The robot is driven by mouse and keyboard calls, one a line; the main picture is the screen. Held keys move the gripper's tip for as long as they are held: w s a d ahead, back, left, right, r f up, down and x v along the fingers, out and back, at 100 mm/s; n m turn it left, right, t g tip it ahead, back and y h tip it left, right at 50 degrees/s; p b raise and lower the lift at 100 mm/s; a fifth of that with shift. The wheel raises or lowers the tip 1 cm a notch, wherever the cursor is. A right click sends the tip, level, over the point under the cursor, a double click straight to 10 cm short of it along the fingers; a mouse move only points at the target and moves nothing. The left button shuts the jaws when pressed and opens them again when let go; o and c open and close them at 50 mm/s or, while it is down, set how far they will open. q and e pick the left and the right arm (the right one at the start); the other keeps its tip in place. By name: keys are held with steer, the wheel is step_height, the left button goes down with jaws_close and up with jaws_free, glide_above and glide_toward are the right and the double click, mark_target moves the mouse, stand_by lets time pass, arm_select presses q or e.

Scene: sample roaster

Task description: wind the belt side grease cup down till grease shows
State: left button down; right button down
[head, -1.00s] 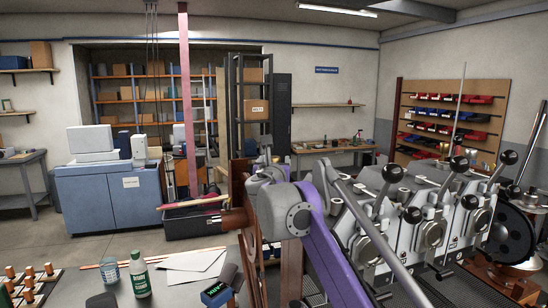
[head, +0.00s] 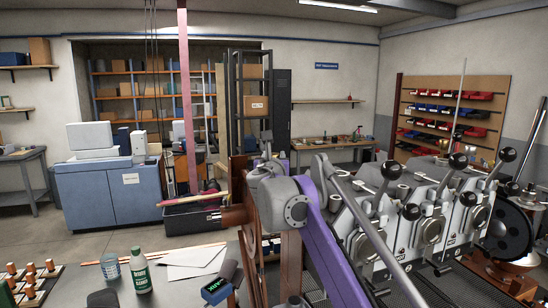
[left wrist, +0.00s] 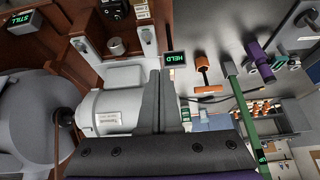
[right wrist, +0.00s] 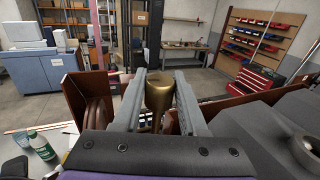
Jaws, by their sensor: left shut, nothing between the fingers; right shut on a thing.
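The brass grease cup (right wrist: 158,92) stands upright in the right wrist view, a rounded cap with a narrower neck below. My right gripper (right wrist: 159,76) is shut on it, one finger along each side. In the head view my right gripper (head: 266,158) is beside the brown housing, and the cup cannot be made out. My left gripper (left wrist: 158,76) is shut and empty in the left wrist view, in front of a pale grey motor (left wrist: 118,110). No grease can be made out at the cup.
A small display reading HELD (left wrist: 175,57) and an orange T-shaped handle (left wrist: 203,66) are near my left fingers. A grey roaster bank (head: 420,215) with black-knobbed levers fills the right.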

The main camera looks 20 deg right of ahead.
steer(key=shift+a+r+m+g+h+p, duration=0.15)
steer(key=shift+r+m+g+h+p, duration=0.2)
steer(key=shift+m+h, duration=0.35)
steer(key=m+g+h+p, duration=0.2)
steer(key=h, duration=0.1)
steer(key=shift+h, duration=0.3)
steer(key=shift+f+m+g+h, duration=0.2)
steer(key=shift+m+g+h, duration=0.25)
steer(key=shift+m+h, duration=0.15)
arm_select(q)
steer(key=shift+t, duration=0.3)
steer(key=w+r, duration=0.1)
steer(key=r, duration=0.2)
steer(key=w+r, duration=0.1)
steer(key=shift+w+r, duration=0.35)
steer(key=shift+r, duration=0.05)
arm_select(e)
steer(key=shift+f, duration=0.1)
steer(key=shift+c, duration=2.2)
jaws_free()
arm_select(q)
steer(key=shift+f, duration=0.1)
arm_select(e)
steer(key=shift+s, duration=0.1)
